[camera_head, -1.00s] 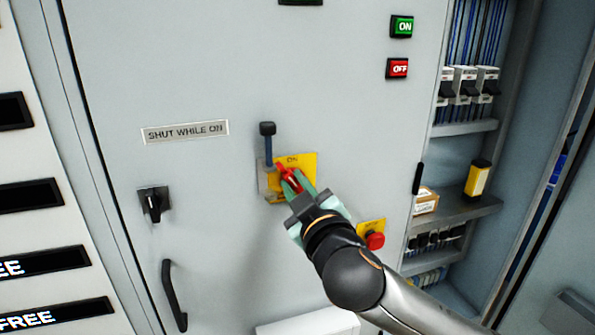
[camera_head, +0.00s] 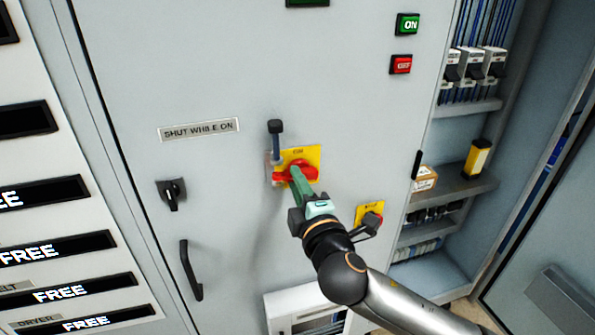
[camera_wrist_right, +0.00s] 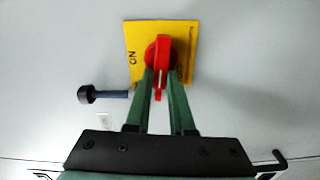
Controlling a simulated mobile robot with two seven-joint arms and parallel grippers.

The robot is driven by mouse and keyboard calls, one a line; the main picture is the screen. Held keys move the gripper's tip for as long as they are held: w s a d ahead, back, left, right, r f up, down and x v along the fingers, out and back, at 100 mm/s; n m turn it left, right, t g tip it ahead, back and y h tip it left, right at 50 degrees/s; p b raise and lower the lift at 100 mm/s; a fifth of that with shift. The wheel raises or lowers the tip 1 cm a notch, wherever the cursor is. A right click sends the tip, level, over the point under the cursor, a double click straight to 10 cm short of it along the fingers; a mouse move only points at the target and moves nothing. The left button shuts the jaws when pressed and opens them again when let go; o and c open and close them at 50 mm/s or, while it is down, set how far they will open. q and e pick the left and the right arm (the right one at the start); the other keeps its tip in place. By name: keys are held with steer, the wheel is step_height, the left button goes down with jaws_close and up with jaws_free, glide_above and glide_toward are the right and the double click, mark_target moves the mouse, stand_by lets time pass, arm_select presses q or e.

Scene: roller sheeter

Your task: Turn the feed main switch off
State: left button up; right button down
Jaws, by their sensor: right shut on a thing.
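The feed main switch is a red rotary handle (camera_head: 307,169) on a yellow plate (camera_head: 314,153) on the grey cabinet door. It lies about level across the plate. In the right wrist view the red handle (camera_wrist_right: 163,50) sits between my green fingers, and ON is printed on the yellow plate (camera_wrist_right: 134,38) beside it. My right gripper (camera_head: 296,174) is shut on the handle, coming from the lower right. The fingers hide part of the handle and the lower plate. My left gripper is not in view.
A blue lever with a black knob (camera_head: 275,127) stands just beside the plate's upper left. A black door handle (camera_head: 190,270) is lower left. An open compartment with shelves (camera_head: 455,186) is at the right.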

steer(key=shift+n+p, duration=0.35)
steer(key=shift+n, duration=0.25)
steer(key=shift+f, duration=0.15)
steer(key=c, duration=0.8)
jaws_free()
steer(key=b+v, duration=0.1)
steer(key=v, duration=1.1)
steer(key=shift+s+d, duration=0.1)
steer(key=shift+s, duration=0.15)
